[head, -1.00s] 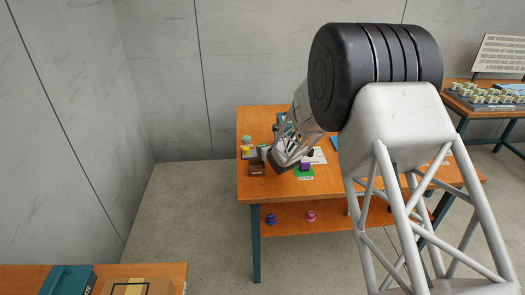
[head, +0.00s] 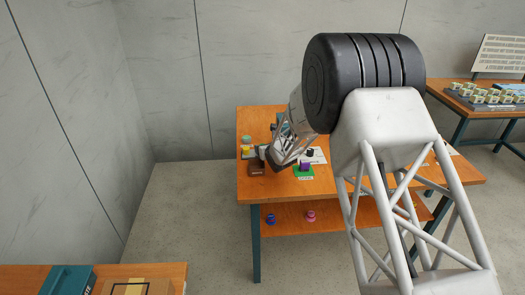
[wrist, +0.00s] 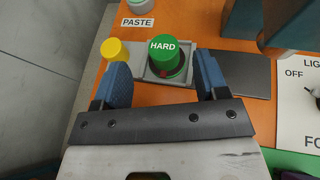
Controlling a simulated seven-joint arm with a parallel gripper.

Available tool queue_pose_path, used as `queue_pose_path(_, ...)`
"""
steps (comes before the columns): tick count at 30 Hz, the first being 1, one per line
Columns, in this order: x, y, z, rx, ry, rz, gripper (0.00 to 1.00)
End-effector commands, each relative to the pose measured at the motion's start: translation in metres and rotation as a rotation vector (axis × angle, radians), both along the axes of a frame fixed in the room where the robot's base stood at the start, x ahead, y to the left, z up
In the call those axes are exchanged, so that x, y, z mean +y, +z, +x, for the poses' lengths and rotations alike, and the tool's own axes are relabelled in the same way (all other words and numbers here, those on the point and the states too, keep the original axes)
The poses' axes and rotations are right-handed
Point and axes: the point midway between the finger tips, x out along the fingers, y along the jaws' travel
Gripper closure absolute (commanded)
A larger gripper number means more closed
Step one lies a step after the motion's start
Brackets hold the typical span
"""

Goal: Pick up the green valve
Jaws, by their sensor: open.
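The green valve (wrist: 166,54), a round green piece with "HARD" on its top, sits in a grey square holder (wrist: 150,74) in the wrist view. My gripper (wrist: 161,66) is open, with one blue finger on each side of the valve's near part. The fingers look apart from it, and nothing is held. How high the fingertips are over the valve is hard to tell. In the head view my gripper (head: 269,160) is low over the table's left part and hides the valve.
A yellow round piece (wrist: 115,51) stands close to the left finger. A dark grey plate (wrist: 245,75) lies to the right. A "PASTE" label (wrist: 138,22) is behind. A purple piece on a green mat (head: 304,174) and a brown block (head: 257,170) are on the wooden table (head: 275,190).

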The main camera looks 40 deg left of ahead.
Motion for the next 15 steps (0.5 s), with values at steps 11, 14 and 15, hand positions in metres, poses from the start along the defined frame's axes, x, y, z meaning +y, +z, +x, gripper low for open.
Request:
queue_pose_path(11,0.014,-0.010,0.011,0.000,0.000,0.000,0.33)
queue_pose_path(14,0.020,-0.014,0.015,0.000,0.000,0.000,0.33)
queue_pose_path(15,0.022,-0.016,0.017,0.000,0.000,0.000,0.33)
